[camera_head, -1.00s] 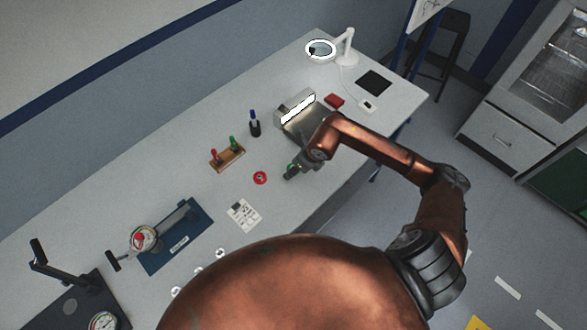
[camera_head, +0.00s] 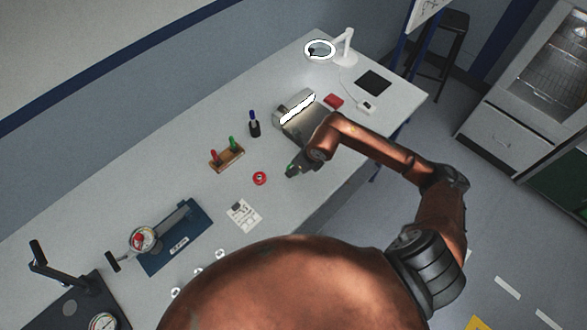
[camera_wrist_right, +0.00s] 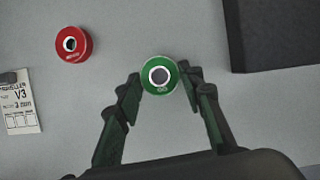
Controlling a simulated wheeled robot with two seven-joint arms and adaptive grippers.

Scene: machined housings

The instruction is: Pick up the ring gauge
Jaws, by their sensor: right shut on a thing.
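A green ring gauge (camera_wrist_right: 160,76) with a pale-rimmed bore sits between the fingertips of my right gripper (camera_wrist_right: 161,82) in the right wrist view. The fingers are shut on its sides. In the head view my right gripper (camera_head: 294,170) is over the front part of the bench, with only a little green showing at it. I cannot tell whether the ring is clear of the bench top. A red ring gauge (camera_wrist_right: 74,45) lies to the left of it, apart from the fingers; it also shows in the head view (camera_head: 260,178). My left gripper is not in view.
On the bench (camera_head: 310,182) stand a wooden holder (camera_head: 227,160) with red and green-handled plugs, a dark pen-like holder (camera_head: 254,127) and a metal block (camera_head: 301,115). A printed card (camera_head: 243,215) and a blue gauge fixture (camera_head: 178,240) are at the left.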

